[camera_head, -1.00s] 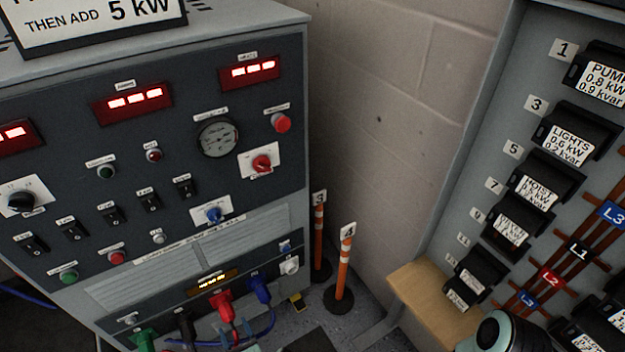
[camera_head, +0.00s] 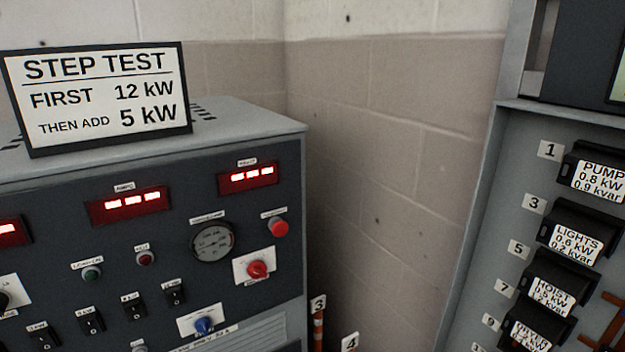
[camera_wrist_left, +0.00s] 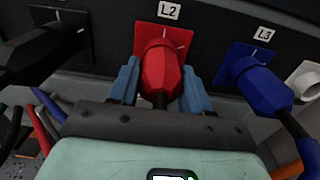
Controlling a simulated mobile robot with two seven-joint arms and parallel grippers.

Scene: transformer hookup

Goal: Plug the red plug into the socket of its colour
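The red plug (camera_wrist_left: 160,72) sits at the red socket plate (camera_wrist_left: 172,38) labelled L2 in the left wrist view, its nose against the plate. How deep it sits cannot be told. My left gripper (camera_wrist_left: 160,80) has its blue fingers on both sides of the plug, close against its body, and appears shut on it. The plug's cable runs down behind the gripper. The plugs and sockets are below the head view. My right gripper is in neither view.
A blue plug (camera_wrist_left: 262,84) sits at L3 on the right, and a black plug (camera_wrist_left: 40,52) on the left, both close to my gripper. The head view shows the cabinet's red displays (camera_head: 129,204), a step test sign (camera_head: 98,95) and a breaker panel (camera_head: 480,250).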

